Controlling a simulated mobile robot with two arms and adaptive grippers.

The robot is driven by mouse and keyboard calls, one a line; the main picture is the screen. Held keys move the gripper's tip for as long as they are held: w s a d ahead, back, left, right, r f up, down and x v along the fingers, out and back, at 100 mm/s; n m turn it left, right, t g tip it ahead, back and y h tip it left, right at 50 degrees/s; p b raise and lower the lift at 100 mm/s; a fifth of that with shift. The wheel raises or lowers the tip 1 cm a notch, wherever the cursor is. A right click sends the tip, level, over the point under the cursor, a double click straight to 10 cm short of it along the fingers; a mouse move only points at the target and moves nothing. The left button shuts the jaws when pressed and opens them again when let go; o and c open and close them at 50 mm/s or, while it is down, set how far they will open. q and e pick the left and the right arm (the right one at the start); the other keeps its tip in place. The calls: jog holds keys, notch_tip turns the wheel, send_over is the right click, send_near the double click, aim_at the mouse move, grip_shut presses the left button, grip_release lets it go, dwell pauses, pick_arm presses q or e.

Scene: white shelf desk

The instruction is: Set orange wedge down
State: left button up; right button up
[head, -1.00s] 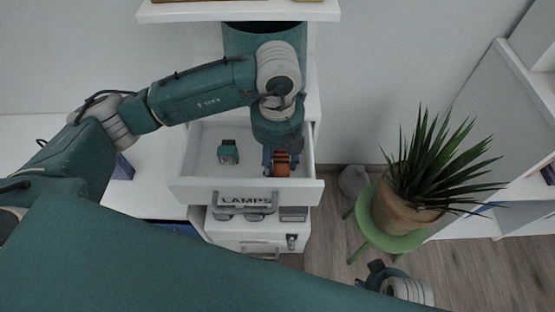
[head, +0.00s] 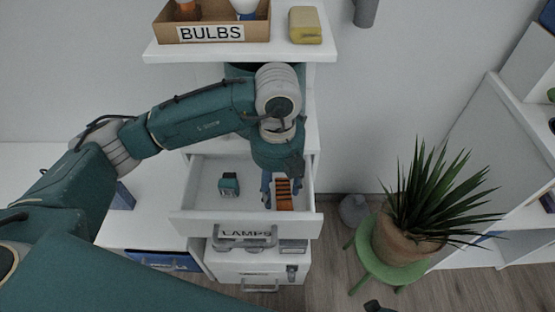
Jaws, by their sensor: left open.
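The orange wedge (head: 284,196) has dark ridges and sits in the right part of the open white drawer (head: 194,218). My left gripper (head: 281,190) reaches down into the drawer from above. Its fingers are open, with one blue finger beside the wedge on its left. Whether a finger touches the wedge cannot be told. My right gripper cannot be made out; only a dark bit of that arm shows at the bottom edge.
A small teal block (head: 229,184) lies in the drawer's left part. A "LAMPS" label (head: 245,234) marks the front below. Above, a shelf holds a "BULBS" box (head: 212,30) and a yellow block (head: 305,25). A potted plant (head: 400,238) stands on a green stool at right.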

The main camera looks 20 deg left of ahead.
pick_arm(q)
notch_tip(320, 180, up, 10)
jog(key=shift+f+p, duration=0.25)
jog(key=shift+p, duration=0.2)
pick_arm(e)
jog(key=f, duration=0.1)
jog(key=s+f, duration=0.2)
jog(key=shift+f, duration=0.4)
